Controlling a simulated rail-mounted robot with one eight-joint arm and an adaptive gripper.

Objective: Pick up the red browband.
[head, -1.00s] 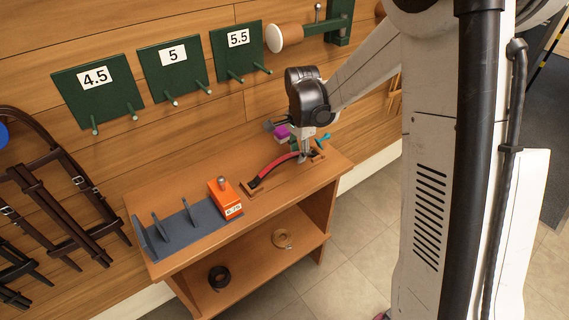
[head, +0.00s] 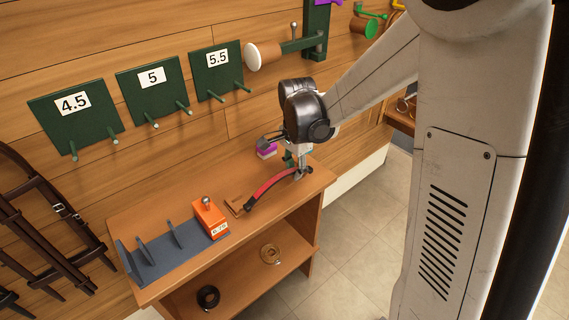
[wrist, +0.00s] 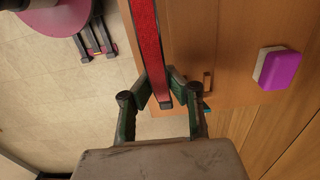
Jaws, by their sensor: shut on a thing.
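The red browband (head: 268,186) is a curved red strip with dark ends. In the head view it reaches from my gripper (head: 300,172) down to the left, over the right part of the wooden table top. My gripper is shut on the browband near its right end. In the wrist view the browband (wrist: 147,45) runs up from between the two fingers (wrist: 160,100) and out of the top edge. A wooden holder (head: 236,205) lies on the table beside the browband's left end.
An orange block (head: 209,217) stands on the table beside a grey rack with upright dividers (head: 158,256). A purple and white block (wrist: 278,68) lies near the wall. Green boards with pegs (head: 152,92) hang above. Tape rolls (head: 208,297) lie on the lower shelf.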

